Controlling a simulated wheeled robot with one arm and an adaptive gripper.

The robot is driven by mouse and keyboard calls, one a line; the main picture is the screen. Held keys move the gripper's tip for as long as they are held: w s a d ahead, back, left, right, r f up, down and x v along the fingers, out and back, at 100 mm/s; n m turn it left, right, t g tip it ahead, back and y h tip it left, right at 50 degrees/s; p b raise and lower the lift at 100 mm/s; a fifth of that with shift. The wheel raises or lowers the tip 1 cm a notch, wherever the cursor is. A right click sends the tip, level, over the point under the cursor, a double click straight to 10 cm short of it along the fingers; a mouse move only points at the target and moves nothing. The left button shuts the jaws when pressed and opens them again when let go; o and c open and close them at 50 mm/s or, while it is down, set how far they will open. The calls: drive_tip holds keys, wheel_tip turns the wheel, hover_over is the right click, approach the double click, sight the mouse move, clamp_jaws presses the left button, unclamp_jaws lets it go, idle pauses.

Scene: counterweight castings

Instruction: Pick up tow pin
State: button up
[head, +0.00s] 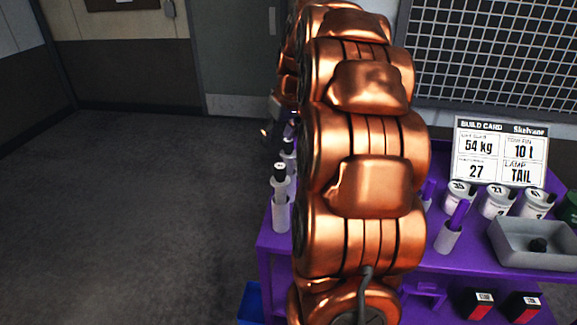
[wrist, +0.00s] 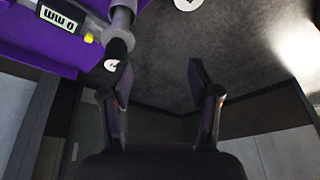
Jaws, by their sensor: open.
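Pins with grey bodies, black upper parts and pale caps stand along the left edge of the purple bench (head: 265,243) in the head view. The nearest pin (head: 281,203) is clear of my arm; another pin (head: 289,158) stands behind it. I cannot read their marks, so I cannot tell which is the tow pin.
My copper arm hides the middle of the bench. A build card (head: 501,152) reads 54 kg, 10 t, 27, TAIL. White pots (head: 497,203), a grey tray (head: 540,247) and a grey-purple piece (head: 449,236) stand at right. The floor at left is clear.

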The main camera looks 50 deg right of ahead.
drive_tip(key=d+r, duration=0.1)
drive_tip(key=d, duration=0.6)
drive_tip(key=shift+t+h, duration=0.3)
drive_tip(key=shift+a+p+x, duration=0.2)
drive_tip(key=shift+p+x, duration=0.85)
drive_tip(key=shift+x, duration=0.6)
drive_tip(key=shift+a+p+x, duration=0.2)
drive_tip(key=shift+p+x, duration=0.8)
drive_tip(key=shift+x, duration=0.65)
drive_tip(key=shift+w+d+f, duration=0.1)
drive_tip(key=shift+f, duration=0.35)
drive_tip(key=shift+c, duration=0.2)
clamp_jaws()
